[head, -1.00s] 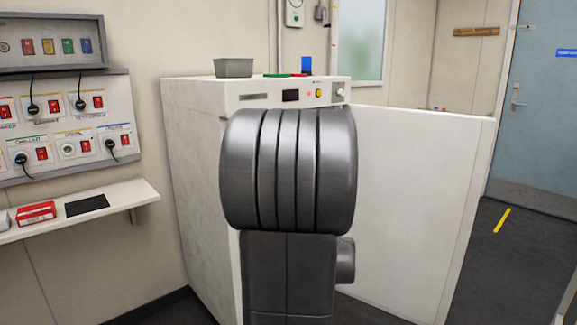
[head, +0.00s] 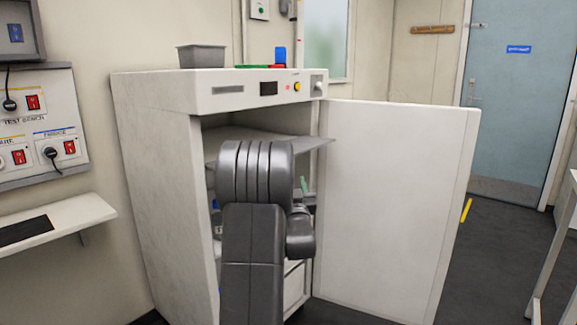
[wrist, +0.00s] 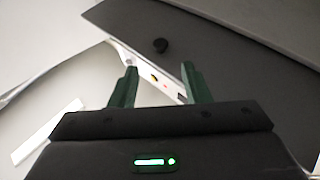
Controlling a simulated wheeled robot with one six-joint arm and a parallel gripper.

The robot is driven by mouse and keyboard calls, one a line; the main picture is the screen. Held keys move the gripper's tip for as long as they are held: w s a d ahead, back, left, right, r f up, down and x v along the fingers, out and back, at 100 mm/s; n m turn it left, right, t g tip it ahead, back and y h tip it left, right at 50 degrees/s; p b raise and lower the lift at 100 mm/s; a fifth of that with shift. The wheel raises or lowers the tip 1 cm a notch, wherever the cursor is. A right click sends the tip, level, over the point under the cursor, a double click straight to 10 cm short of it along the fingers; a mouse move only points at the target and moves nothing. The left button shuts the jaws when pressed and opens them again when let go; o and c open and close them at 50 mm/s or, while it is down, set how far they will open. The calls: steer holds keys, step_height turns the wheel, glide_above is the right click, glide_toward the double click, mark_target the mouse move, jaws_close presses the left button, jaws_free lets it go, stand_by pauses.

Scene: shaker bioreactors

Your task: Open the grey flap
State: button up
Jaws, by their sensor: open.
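The grey flap (head: 300,146) shows in the head view in the upper part of the open white cabinet (head: 158,180). It stands out roughly level, with its right corner reaching past the cabinet front. My arm hides the gripper in the head view.
The white cabinet door (head: 390,200) stands wide open to the right. A grey tray (head: 201,56) is on the cabinet top. A wall shelf (head: 70,222) is at the left, and a table frame (head: 560,240) at the far right.

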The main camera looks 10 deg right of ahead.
steer(key=x, duration=0.9)
steer(key=shift+w, duration=0.15)
jaws_close()
